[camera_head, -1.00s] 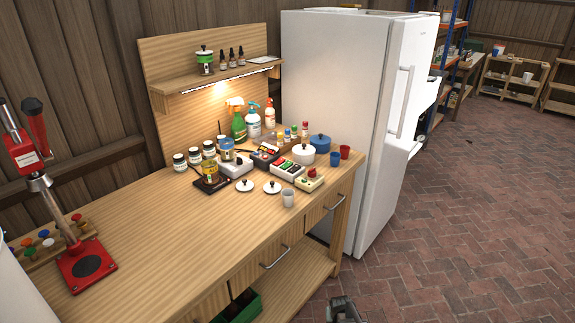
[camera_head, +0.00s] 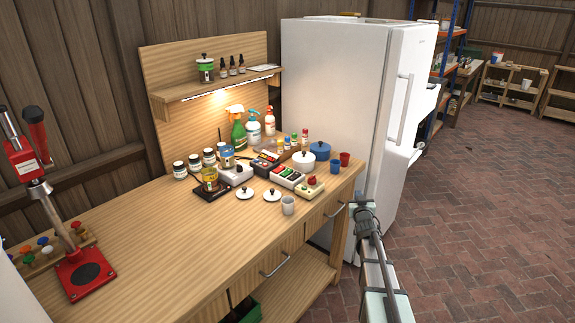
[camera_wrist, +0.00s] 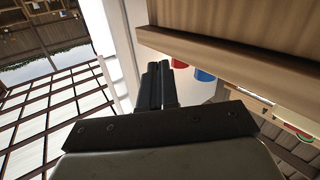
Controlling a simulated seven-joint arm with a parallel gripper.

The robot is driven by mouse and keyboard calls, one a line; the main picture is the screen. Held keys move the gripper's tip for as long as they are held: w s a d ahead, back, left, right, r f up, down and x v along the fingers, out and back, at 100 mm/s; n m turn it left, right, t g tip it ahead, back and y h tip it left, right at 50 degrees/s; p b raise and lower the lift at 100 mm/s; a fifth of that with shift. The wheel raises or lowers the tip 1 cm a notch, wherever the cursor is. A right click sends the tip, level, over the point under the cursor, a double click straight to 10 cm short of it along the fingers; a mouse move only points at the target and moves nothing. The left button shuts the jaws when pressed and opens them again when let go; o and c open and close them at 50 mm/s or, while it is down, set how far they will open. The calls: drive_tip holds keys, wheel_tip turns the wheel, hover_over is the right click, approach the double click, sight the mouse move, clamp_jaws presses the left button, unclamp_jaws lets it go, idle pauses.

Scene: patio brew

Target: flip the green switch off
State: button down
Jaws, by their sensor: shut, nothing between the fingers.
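A pale switch box (camera_head: 286,177) with dark, green and red rockers sits near the right end of the workbench in the head view. The green switch is one of its small rockers; its tilt is too small to tell. My gripper (camera_wrist: 161,72) shows in the wrist view, with its dark fingers together and nothing held. In the head view my arm is beside the bench's right end, right of the switch box and apart from it; the fingers cannot be made out there.
A box with a red button (camera_head: 310,187), a grey cup (camera_head: 288,205), a white pot (camera_head: 303,161), a blue cup (camera_head: 335,166) and a red cup (camera_head: 345,158) stand close by. A fridge (camera_head: 345,110) rises behind.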

drive_tip(key=w+r, duration=0.8)
drive_tip(key=r, duration=0.2)
drive_tip(key=w+a+r+g+y, duration=0.1)
drive_tip(key=w+a+r+g, duration=0.1)
drive_tip(key=a, duration=0.3)
drive_tip(key=w+a+r+n+g+y, duration=0.1)
drive_tip(key=w+a+r+g, duration=0.1)
drive_tip(key=w+a+r, duration=0.1)
drive_tip(key=w+a+r+g, duration=0.2)
drive_tip(key=w+a+r, duration=0.1)
drive_tip(key=a, duration=0.4)
drive_tip(key=shift+w+a+n+y, duration=0.15)
drive_tip(key=shift+w+n+y, duration=0.2)
drive_tip(key=shift+w, duration=0.35)
drive_tip(key=s+a+r+n+g, duration=0.3)
drive_tip(key=s+a+n+g, duration=0.1)
drive_tip(key=a+g, duration=0.1)
drive_tip(key=s+a+r+n+g, duration=0.3)
drive_tip(key=s+a+n+g, duration=0.1)
drive_tip(key=a, duration=0.3)
drive_tip(key=shift+s+a+r+g, duration=0.35)
drive_tip(key=shift+s+a+g, duration=0.05)
drive_tip(key=shift+s+g, duration=0.15)
